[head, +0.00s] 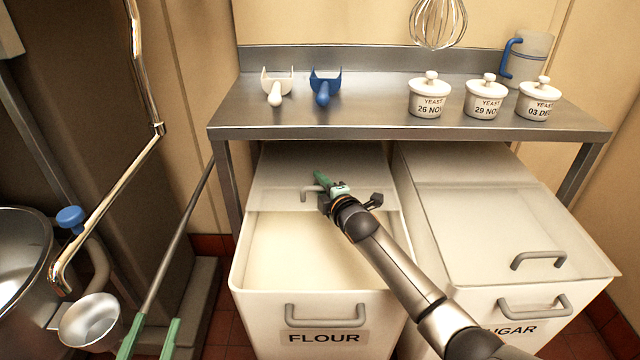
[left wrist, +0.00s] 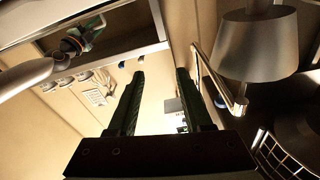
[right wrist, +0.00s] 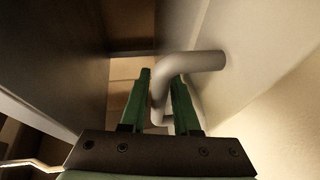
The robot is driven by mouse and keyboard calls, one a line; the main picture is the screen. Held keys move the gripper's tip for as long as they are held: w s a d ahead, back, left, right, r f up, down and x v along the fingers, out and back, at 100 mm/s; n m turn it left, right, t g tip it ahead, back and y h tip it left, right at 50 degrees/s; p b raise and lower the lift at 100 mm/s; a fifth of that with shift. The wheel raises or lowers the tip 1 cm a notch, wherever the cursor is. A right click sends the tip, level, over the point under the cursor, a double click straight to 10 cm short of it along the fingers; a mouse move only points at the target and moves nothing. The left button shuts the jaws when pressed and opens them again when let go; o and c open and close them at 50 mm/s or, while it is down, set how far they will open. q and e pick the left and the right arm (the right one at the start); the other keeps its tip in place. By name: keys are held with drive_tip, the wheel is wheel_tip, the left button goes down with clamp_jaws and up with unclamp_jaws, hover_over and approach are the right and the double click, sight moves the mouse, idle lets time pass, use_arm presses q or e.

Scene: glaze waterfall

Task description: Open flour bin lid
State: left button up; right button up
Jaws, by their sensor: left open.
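The flour bin (head: 325,350) stands at the centre of the head view, labelled FLOUR. Its lid (head: 275,200) is slid back, its rear under the steel shelf. The front of the bin is uncovered and pale flour (head: 290,250) shows inside. My right gripper (head: 319,184) is at the lid's grey handle (head: 307,190). In the right wrist view the handle (right wrist: 195,62) passes between the green fingers, which look closed on it. My left gripper (head: 158,322) is open and empty, low at the left, away from the bin.
The sugar bin (head: 590,290) stands to the right, its lid (head: 480,230) closed. The steel shelf (head: 380,120) above the bins holds two scoops (head: 323,88), yeast jars (head: 430,97) and a jug (head: 528,58). A mixing bowl (head: 20,260) and a metal rail (head: 110,205) are at the left.

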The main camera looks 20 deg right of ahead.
use_arm(q)
drive_tip(key=shift+f, duration=0.25)
use_arm(e)
drive_tip(key=shift+s, duration=0.15)
drive_tip(key=p+v, duration=0.2)
drive_tip(key=v, duration=0.3)
drive_tip(key=shift+r, duration=0.1)
use_arm(q)
drive_tip(key=s+f+n+g+y+p, duration=0.1)
drive_tip(key=s+f+g, duration=0.3)
drive_tip(key=f, duration=0.5)
drive_tip(key=s+f+n+g+y+p, duration=0.1)
drive_tip(key=s+f+g, duration=0.3)
drive_tip(key=f, duration=0.6)
drive_tip(key=shift+n+g+y, duration=0.4)
drive_tip(key=shift+n+g, duration=0.1)
drive_tip(key=shift+g, duration=0.1)
use_arm(e)
drive_tip(key=a+v, duration=0.1)
drive_tip(key=v, duration=0.6)
drive_tip(key=shift+d, duration=0.5)
drive_tip(key=shift+s, duration=0.15)
